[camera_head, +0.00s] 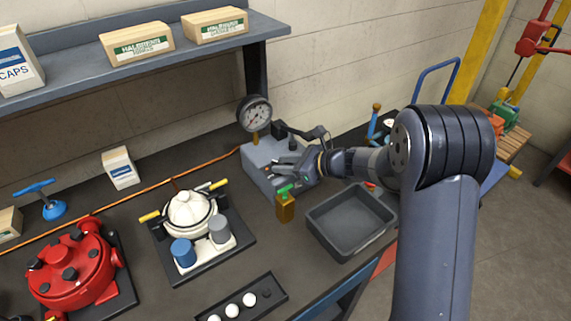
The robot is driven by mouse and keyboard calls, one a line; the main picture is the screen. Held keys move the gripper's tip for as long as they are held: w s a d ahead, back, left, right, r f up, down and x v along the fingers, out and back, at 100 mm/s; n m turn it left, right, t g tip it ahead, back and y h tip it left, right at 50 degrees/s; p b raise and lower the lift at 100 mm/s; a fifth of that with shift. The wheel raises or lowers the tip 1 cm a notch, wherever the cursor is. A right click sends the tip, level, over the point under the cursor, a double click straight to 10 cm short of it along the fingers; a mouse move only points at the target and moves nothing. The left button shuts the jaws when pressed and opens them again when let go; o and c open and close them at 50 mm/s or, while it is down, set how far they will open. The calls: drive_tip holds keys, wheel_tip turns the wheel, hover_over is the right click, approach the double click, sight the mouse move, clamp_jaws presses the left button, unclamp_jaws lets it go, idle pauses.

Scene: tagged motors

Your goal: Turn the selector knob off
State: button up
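A grey box (259,168) stands at the back of the bench, with a round pressure gauge (254,114) on a brass stem at its back left. My gripper (284,168) is at the top and right side of this box, reaching in from the right. Its fingers are small and overlap the box, so I cannot tell whether they are open or shut, or whether they touch anything. A small dark upright part (292,144) shows behind the gripper. I cannot make out the selector knob for certain; my gripper hides part of the box.
A brass block with a green top (286,205) stands just in front of the box. An empty grey tray (328,239) lies to its right. A white-domed motor (190,211) and a red motor (72,269) stand left. A shelf (75,75) overhangs the back left.

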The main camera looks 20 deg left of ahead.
drive_tip(key=shift+c, duration=0.3)
clamp_jaws()
drive_tip(key=shift+w+r+n+g, duration=0.1)
drive_tip(key=shift+w+n+g, duration=0.05)
drive_tip(key=shift+n+g, duration=0.3)
drive_tip(key=shift+w+n+g+p, duration=0.15)
drive_tip(key=shift+n+g+p, duration=0.2)
drive_tip(key=shift+n+g, duration=0.85)
drive_tip(key=shift+o, duration=0.3)
unclamp_jaws()
